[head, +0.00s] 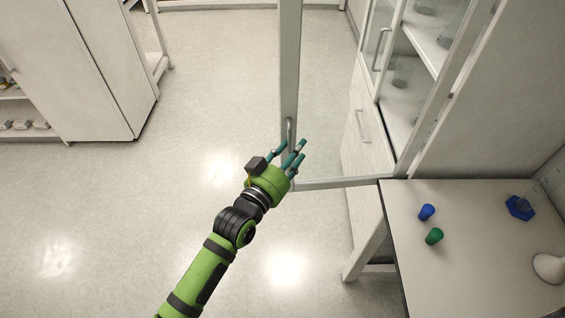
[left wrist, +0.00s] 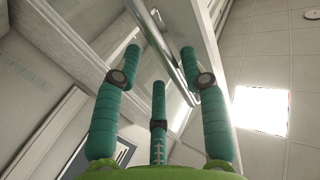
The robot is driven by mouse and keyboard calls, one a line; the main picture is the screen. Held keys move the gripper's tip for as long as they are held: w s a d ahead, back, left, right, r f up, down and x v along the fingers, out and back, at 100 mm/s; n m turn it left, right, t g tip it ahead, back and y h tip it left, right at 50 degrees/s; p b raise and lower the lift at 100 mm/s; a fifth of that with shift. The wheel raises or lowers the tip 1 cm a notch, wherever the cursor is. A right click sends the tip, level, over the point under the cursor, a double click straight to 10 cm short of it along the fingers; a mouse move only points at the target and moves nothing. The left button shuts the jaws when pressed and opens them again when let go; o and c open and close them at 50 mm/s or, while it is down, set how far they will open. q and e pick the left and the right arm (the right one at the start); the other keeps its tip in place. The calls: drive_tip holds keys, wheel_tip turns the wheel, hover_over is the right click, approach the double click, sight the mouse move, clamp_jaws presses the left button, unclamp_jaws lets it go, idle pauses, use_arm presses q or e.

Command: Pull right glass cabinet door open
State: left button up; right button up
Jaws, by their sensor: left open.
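The right glass cabinet door (head: 289,60) stands swung out wide from the cabinet, its pale frame around clear glass. Its metal handle (head: 290,131) is on the outer upright; in the left wrist view the handle bar (left wrist: 160,42) runs past the fingertips. My left gripper (head: 292,150) is at the handle's lower end, fingers spread. In the left wrist view the open fingers (left wrist: 160,58) are around or just beside the bar; I cannot tell whether they touch it. My right gripper is not in view.
A table (head: 455,260) at the right bears a blue piece (head: 427,212) and a green piece (head: 434,236). A white cupboard (head: 85,65) stands at the left. The floor (head: 215,110) between is clear.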

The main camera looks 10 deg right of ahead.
use_arm(q)
drive_tip(key=v, duration=1.1)
drive_tip(key=shift+s+a, duration=0.2)
drive_tip(key=shift+s, duration=0.05)
drive_tip(key=w+a+f+n+g+y, duration=0.1)
drive_tip(key=a+f+y, duration=0.15)
drive_tip(key=f, duration=0.65)
drive_tip(key=a+f+n+g+y, duration=0.1)
drive_tip(key=a+f+y, duration=0.15)
drive_tip(key=f, duration=0.65)
drive_tip(key=s+a+f+n+g+y+b, duration=0.15)
drive_tip(key=s+a+f, duration=0.3)
drive_tip(key=f, duration=0.45)
drive_tip(key=s+a+f+g+y, duration=0.25)
drive_tip(key=a+f, duration=0.25)
drive_tip(key=f, duration=0.5)
drive_tip(key=s+a+f+g, duration=0.2)
drive_tip(key=s+f, duration=0.3)
drive_tip(key=s, duration=0.5)
drive_tip(key=s+a+f+n+g+y+b, duration=0.1)
drive_tip(key=s+a+f, duration=0.3)
drive_tip(key=s, duration=0.6)
drive_tip(key=s+a+f+n+g+y, duration=0.1)
drive_tip(key=s+a+f+g, duration=0.2)
drive_tip(key=s+f, duration=0.5)
drive_tip(key=shift+s+g, duration=0.5)
drive_tip(key=shift+s, duration=0.45)
